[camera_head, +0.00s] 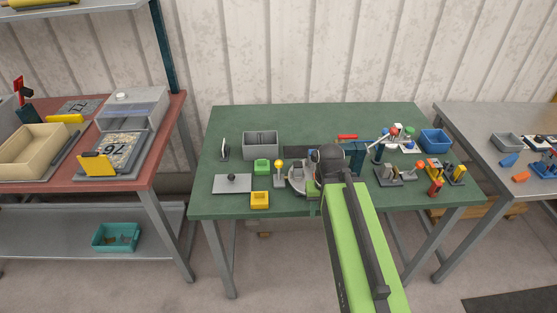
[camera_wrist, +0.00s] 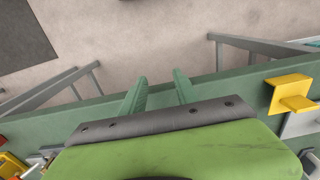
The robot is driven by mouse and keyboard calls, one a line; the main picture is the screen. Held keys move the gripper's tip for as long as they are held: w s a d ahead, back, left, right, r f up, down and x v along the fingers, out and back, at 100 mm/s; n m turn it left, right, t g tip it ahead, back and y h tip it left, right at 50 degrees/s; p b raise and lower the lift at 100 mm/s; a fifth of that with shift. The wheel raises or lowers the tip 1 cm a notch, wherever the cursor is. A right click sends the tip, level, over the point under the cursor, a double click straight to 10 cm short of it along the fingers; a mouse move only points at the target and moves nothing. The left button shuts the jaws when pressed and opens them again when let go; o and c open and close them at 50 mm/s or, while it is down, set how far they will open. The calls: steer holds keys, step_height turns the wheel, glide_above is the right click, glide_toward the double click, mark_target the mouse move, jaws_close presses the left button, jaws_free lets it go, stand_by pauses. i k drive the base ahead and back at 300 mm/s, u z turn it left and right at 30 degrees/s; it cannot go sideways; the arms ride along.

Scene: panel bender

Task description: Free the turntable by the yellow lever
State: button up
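A round grey fixture (camera_head: 299,180), which looks like the turntable, sits near the front middle of the green table, partly covered by my arm. A small upright post with a yellow knob (camera_head: 279,164) stands just to its left and may be the yellow lever. A second yellow-topped upright (camera_head: 459,172) stands at the right of the table. My gripper is behind my green arm in the head view, around the middle of the table. In the wrist view my gripper (camera_wrist: 160,78) has its two teal fingers spread, with nothing between them. Neither candidate lever is between the fingers.
Several small fixtures crowd the right side. The table's back strip is clear.

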mark_target(278, 164)
steer(key=z, duration=0.45)
steer(key=k, duration=0.25)
steer(key=u, duration=1.7)
steer(key=i, duration=0.55)
steer(key=u, duration=0.1)
